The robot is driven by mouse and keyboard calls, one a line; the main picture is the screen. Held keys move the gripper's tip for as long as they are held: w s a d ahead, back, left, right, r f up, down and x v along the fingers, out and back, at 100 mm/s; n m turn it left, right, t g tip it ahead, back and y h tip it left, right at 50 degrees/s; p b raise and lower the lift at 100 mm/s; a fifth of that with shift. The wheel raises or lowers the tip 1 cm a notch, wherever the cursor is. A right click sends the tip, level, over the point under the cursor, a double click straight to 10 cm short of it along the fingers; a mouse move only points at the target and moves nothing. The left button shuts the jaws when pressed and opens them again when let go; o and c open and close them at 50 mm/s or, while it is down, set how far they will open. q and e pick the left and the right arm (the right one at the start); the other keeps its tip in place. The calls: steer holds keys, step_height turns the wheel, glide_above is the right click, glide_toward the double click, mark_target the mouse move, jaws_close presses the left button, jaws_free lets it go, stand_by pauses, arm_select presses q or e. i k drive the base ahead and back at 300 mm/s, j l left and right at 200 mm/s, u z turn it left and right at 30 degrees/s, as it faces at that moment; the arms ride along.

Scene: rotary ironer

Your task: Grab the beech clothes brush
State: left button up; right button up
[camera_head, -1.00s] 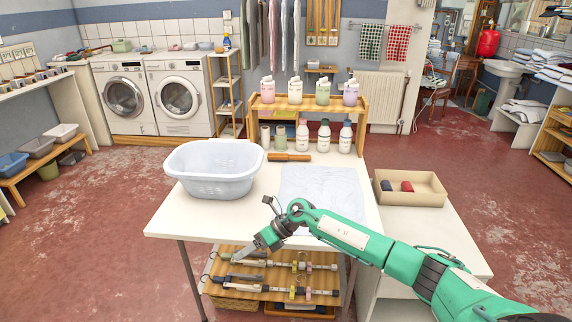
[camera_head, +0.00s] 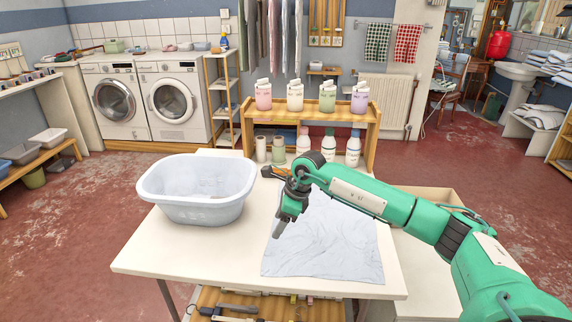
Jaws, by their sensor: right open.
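A brown wooden piece that looks like the beech clothes brush (camera_head: 270,171) lies at the back of the white table (camera_head: 165,258), between the tub and the bottle rack. Its right part is hidden behind my right wrist. My right gripper (camera_head: 280,226) is open and empty, pointing down over the table in front of the brush and apart from it. My left gripper is not in view.
A pale blue tub (camera_head: 195,208) stands left of the gripper. A grey-white cloth (camera_head: 325,255) lies on the right of the table. A wooden rack (camera_head: 372,127) with several bottles stands at the back. The table's front left is clear.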

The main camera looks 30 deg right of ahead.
mark_target(277, 170)
steer(key=i+l, duration=1.05)
steer(key=l, duration=0.15)
